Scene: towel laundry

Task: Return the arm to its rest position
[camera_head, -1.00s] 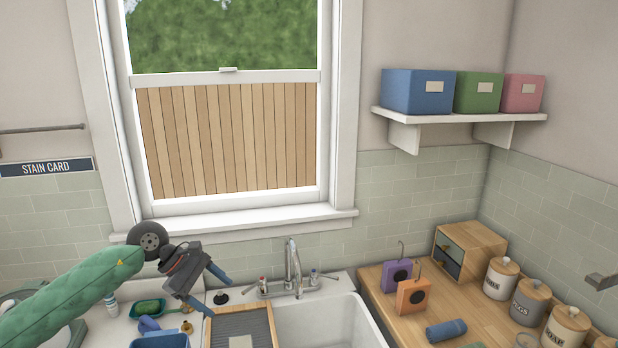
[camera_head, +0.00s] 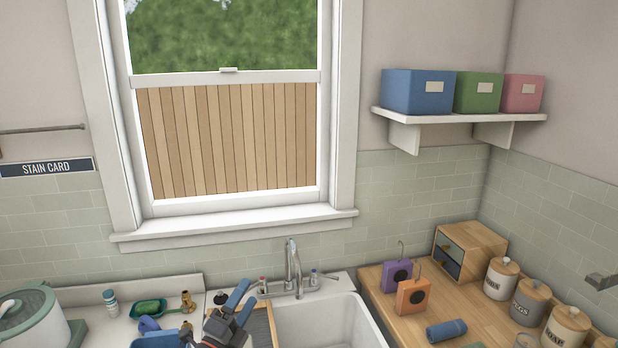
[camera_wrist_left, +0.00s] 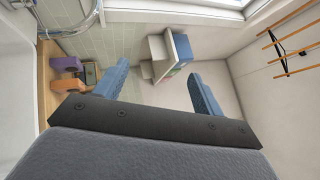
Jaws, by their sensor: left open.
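My left gripper (camera_head: 239,302) is at the bottom of the head view, in front of the washboard-like tray (camera_head: 262,328) by the sink. Most of the left arm is out of the head view. My right gripper does not show in either view.
The white sink (camera_head: 325,325) and its faucet (camera_head: 292,268) are right of the gripper. A wooden counter with jars (camera_head: 502,279) is at the right.

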